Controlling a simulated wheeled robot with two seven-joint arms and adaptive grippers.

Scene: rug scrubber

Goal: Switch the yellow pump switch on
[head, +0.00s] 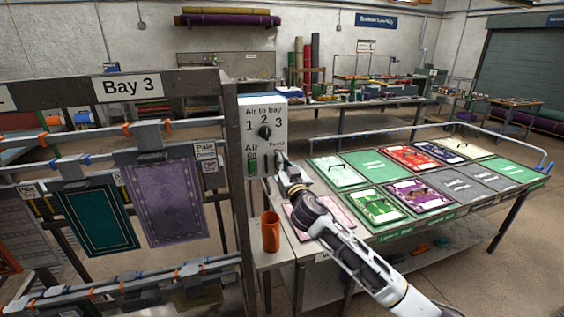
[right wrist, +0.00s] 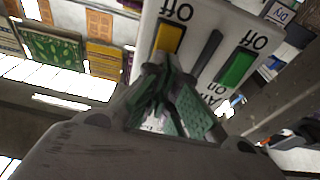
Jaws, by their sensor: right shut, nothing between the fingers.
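The white control box (head: 264,112) stands at the end of the rack, with a black dial for bays 1, 2 and 3. In the right wrist view, which is upside down, the yellow pump switch (right wrist: 170,38) sits beside the green air switch (right wrist: 236,69), each with an "Off" label. The green switch also shows in the head view (head: 253,167). My right gripper (head: 281,160) is shut and empty at the box front. Its fingertips (right wrist: 160,70) are at the yellow switch's "On" end and cover part of it; I cannot tell whether they touch. My left gripper is out of view.
The Bay 3 rack (head: 170,84) with hanging rugs stands left of the box. An orange cup (head: 270,232) is below the box. A table with several coloured rug samples (head: 445,165) lies to the right, under my right arm.

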